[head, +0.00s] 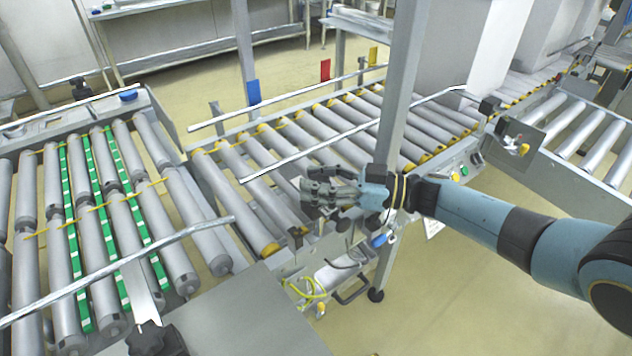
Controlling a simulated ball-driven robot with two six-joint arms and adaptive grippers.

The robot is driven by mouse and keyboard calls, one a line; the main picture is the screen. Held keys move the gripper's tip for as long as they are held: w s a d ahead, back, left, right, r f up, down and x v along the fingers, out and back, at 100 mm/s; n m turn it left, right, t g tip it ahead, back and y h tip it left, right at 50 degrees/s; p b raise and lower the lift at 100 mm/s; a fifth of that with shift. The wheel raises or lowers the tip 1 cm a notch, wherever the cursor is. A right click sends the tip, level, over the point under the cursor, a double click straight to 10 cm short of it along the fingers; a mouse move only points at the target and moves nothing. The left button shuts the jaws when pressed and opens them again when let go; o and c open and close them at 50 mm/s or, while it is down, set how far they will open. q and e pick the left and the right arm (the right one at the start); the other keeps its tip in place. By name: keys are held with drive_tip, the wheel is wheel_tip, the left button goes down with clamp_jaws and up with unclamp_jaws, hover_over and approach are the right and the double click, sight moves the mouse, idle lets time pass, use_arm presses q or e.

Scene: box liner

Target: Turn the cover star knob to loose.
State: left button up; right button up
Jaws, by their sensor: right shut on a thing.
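My right gripper (318,190) reaches in from the right, over the near end of the middle roller conveyor beside the grey post. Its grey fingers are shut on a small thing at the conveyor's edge. I take this to be the cover star knob, but the fingers hide nearly all of it, so its shape and its turn position cannot be told. My left gripper is not in view.
The grey upright post (402,85) stands close behind my right wrist. Metal guide rails (300,152) run over the rollers. A black lobed knob (150,340) is at the lower left. Yellow-green cables (308,292) hang below the gripper. Open floor (470,300) lies at the lower right.

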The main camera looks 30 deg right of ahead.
sight(318, 179)
drive_tip(key=shift+d+f+g, duration=0.1)
drive_tip(key=shift+g, duration=0.2)
idle(0.6)
drive_tip(key=o, duration=1.3)
drive_tip(key=shift+s+d, duration=0.1)
drive_tip(key=shift+c, duration=0.2)
wheel_tip(318, 179, up, 10)
drive_tip(key=shift+r, duration=0.1)
